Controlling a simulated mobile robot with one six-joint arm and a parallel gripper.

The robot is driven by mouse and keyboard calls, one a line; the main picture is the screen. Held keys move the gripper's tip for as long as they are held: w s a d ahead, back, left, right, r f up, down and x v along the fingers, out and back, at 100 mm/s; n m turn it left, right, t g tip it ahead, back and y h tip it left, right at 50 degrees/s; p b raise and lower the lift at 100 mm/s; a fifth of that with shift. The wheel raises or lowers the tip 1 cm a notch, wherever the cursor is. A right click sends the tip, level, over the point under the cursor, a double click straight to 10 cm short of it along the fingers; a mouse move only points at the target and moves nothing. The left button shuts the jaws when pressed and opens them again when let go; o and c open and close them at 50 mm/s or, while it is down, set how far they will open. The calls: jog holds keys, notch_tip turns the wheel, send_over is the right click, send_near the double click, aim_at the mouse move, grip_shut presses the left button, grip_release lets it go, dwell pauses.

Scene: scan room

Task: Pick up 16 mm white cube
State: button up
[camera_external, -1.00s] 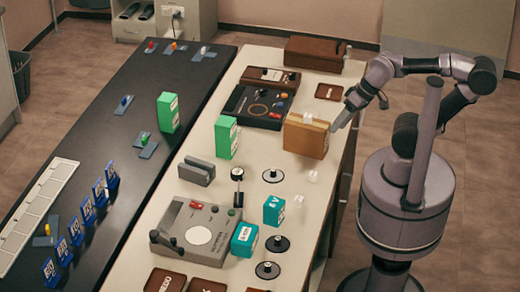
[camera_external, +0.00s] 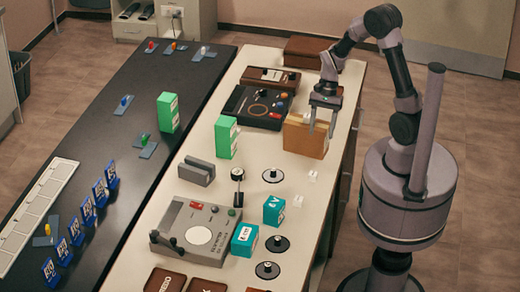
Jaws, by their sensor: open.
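Small white cubes show in the external view. One white cube (camera_external: 313,175) stands on the light table to the right of the black discs. Another white cube (camera_external: 299,200) is beside the teal box. A small pale piece (camera_external: 305,118) sits on top of the tan box (camera_external: 302,138), partly hidden by a finger. I cannot tell which is the 16 mm one. My gripper (camera_external: 322,127) is open and points down, its fingers in front of the tan box's upper right part in the picture. Nothing shows between them. I cannot tell whether they touch the box.
Teal boxes (camera_external: 274,210) and black discs (camera_external: 272,175) are nearer the front. Bare tabletop surrounds the two cubes.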

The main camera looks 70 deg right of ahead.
jog(key=b, duration=0.4)
send_over(313, 173)
jog(key=d, duration=0.1)
jog(key=f, duration=0.6)
jog(key=s+f, duration=0.1)
jog(key=f, duration=0.3)
jog(key=shift+d, duration=0.15)
jog(key=f+b, duration=0.2)
jog(key=f, duration=0.1)
jog(key=w+a+f+b, duration=0.1)
jog(key=f, duration=0.1)
jog(key=shift+f+b, duration=0.25)
jog(key=shift+b, duration=0.1)
jog(key=shift+s+r, duration=0.1)
jog(key=shift+r, duration=0.05)
jog(key=shift+c, duration=0.6)
grip_shut()
